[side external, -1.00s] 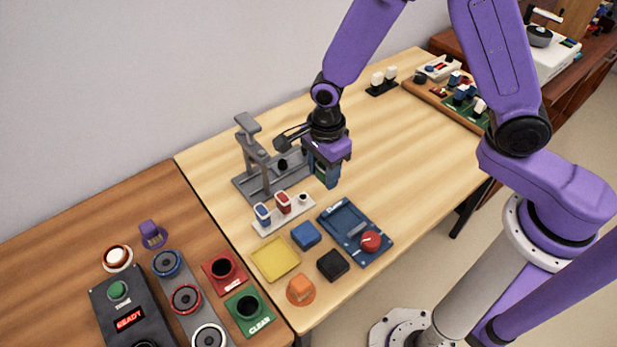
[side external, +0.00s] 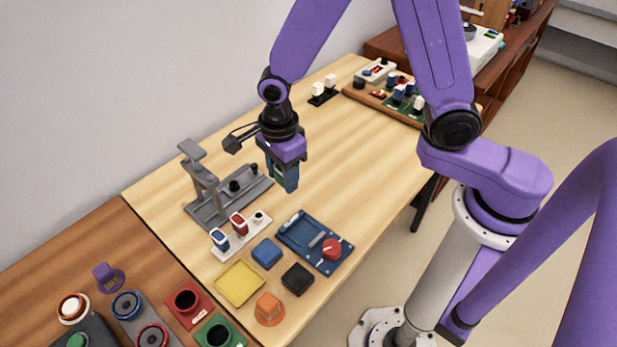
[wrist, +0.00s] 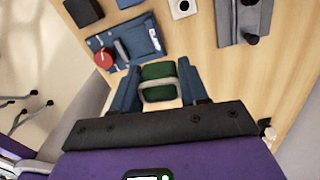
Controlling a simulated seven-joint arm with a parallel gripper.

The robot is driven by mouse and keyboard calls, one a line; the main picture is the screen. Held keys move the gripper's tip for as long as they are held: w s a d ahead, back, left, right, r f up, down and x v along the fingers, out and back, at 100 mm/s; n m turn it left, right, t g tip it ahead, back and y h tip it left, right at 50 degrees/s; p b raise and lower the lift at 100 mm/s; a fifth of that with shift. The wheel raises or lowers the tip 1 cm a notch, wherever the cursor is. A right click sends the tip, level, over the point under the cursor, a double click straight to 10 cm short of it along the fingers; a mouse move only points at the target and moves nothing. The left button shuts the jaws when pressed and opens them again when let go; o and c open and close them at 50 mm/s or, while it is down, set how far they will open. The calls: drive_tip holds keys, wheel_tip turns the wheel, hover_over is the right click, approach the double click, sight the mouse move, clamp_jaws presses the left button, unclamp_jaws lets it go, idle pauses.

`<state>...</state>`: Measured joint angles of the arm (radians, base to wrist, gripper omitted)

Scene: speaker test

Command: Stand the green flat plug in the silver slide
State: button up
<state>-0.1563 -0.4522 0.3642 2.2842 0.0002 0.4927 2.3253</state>
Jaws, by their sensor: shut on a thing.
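My gripper (side external: 287,182) is shut on the green flat plug (wrist: 158,72), which sits between its two blue fingers, with a light grey band across it. In the side view the fingers mostly hide the plug. They are above the table, behind the blue board (side external: 296,229) and right of the grey stand. A silver-grey strip, seemingly the silver slide (side external: 315,240), lies on the blue board beside a red knob. It also shows in the wrist view (wrist: 121,48), up and left of the plug. The plug is apart from it.
A white rack (side external: 240,240) holds a blue and a red piece. A blue block (side external: 267,252), black block (side external: 297,278) and yellow tray (side external: 240,283) lie in front. The table right of my gripper is clear.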

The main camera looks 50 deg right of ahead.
drive_tip(key=w+a+f+m, duration=0.1)
drive_tip(key=w+m, duration=0.1)
drive_tip(key=w, duration=0.6)
drive_tip(key=w+a+f+m, duration=0.1)
drive_tip(key=w+f+m, duration=0.1)
drive_tip(key=w, duration=0.7)
drive_tip(key=shift+d+f, duration=0.2)
drive_tip(key=shift+f, duration=3.05)
drive_tip(key=shift+f, duration=1)
drive_tip(key=o, duration=1.1)
drive_tip(key=shift+r, duration=3.75)
